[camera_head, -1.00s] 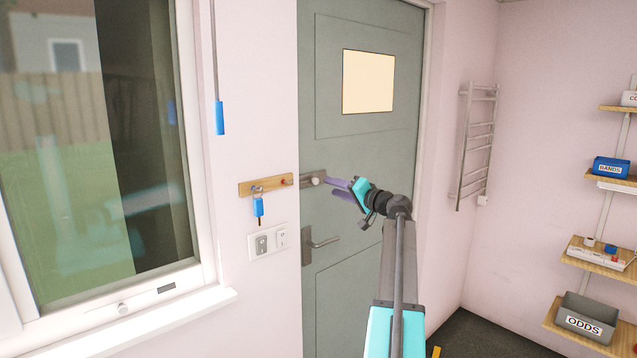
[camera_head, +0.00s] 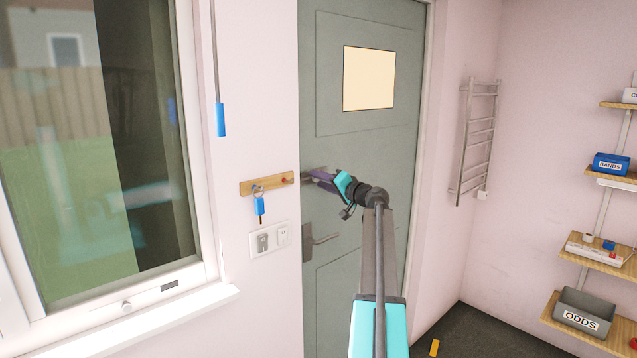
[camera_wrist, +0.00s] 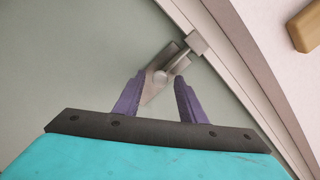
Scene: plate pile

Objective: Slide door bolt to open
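The grey-green door (camera_head: 360,135) is shut in its frame. Its metal bolt (camera_wrist: 150,94) is mounted on the door near the frame edge; in the head view my gripper mostly hides it, with a bit of the metal (camera_head: 306,175) showing. In the wrist view the bolt's rod runs to a keeper (camera_wrist: 198,42) at the frame. My gripper (camera_head: 316,180) has its purple fingers at the bolt. In the wrist view the fingers (camera_wrist: 160,82) are apart, one on each side of the round bolt knob (camera_wrist: 160,77). I cannot tell whether either finger touches it.
A lever handle (camera_head: 322,240) sits below the bolt. Left of the door are a wooden key rack (camera_head: 275,182), a blue-tagged key (camera_head: 260,206) and a switch plate (camera_head: 270,240).

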